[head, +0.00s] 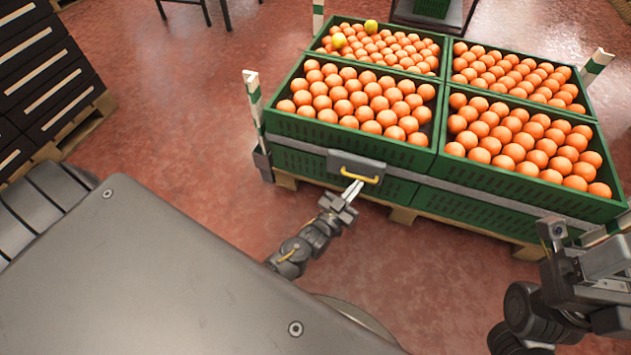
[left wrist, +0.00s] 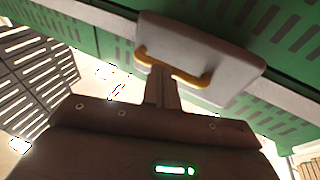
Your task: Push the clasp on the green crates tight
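The clasp (head: 356,166) is a grey plate with a yellow handle on the grey strap (head: 480,185) around the green crates (head: 290,127). In the left wrist view the clasp plate (left wrist: 200,55) and its yellow handle (left wrist: 190,77) are close ahead. My left gripper (head: 352,188) is at the handle, its two narrow fingers together. In the left wrist view the fingertips (left wrist: 161,72) overlap the handle's bar; I cannot tell whether they touch it. My right gripper (head: 570,240) is at the right edge, near the crates' front right corner, its fingers unclear.
The crates hold oranges (head: 365,100) and stand on a wooden pallet (head: 402,215). Two yellow-green fruits (head: 339,40) lie in the back left crate. Posts (head: 253,95) stand at the corners. Dark stacked crates (head: 45,75) are at the left. Red floor between is clear.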

